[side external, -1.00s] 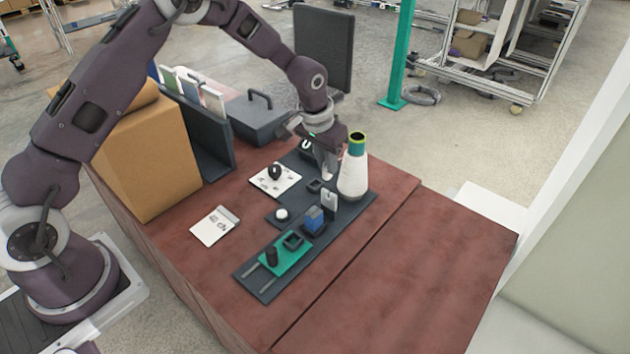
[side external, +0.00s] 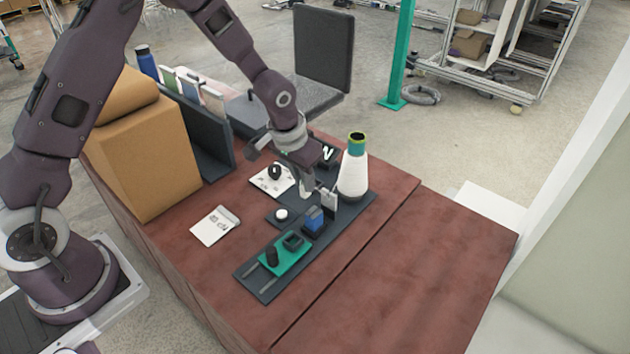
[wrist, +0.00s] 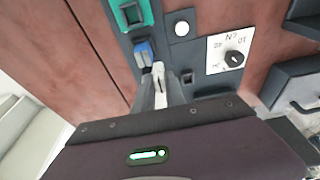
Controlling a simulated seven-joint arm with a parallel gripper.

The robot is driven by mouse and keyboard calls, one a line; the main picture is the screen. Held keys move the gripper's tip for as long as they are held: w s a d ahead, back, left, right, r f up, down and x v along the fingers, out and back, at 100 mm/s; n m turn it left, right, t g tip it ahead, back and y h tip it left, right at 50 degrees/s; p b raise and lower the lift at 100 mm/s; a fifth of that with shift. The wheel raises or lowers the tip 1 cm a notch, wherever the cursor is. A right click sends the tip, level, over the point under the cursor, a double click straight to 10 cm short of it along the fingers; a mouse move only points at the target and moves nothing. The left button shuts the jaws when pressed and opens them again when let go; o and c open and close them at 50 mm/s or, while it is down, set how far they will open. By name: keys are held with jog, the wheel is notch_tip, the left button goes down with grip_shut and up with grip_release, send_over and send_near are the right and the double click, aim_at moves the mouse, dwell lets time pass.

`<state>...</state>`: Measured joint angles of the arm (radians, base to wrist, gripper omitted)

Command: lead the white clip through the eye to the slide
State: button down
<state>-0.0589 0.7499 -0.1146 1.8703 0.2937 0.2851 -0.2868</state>
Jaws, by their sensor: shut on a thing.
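My gripper (side external: 307,193) is low over the dark board, shut on what looks like the white clip, which the fingers mostly hide. A blue block (side external: 314,217) in a dark holder stands between plate and slide.
A white yarn cone (side external: 353,175) stands right of the gripper. A dial card (side external: 272,181) and a white button (side external: 281,214) lie to its left. A cardboard box (side external: 145,155) and a dark rack stand at the left. The red tabletop at the front right is clear.

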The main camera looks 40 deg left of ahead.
dwell(0.3)
jog(key=s+d, duration=0.2)
jog(key=s, duration=0.5)
jog(key=shift+s+d, duration=0.3)
jog(key=shift+d, duration=0.1)
jog(key=shift+f, duration=0.1)
jog(key=shift+s+x, duration=0.2)
jog(key=shift+x, duration=0.6)
jog(key=shift+s+x, duration=0.2)
jog(key=shift+x, duration=0.6)
jog(key=shift+s+x, duration=0.2)
jog(key=shift+x, duration=0.65)
jog(key=shift+f, duration=0.4)
jog(key=shift+f, duration=0.65)
jog(key=shift+f, duration=0.4)
jog(key=c, duration=1.3)
grip_release()
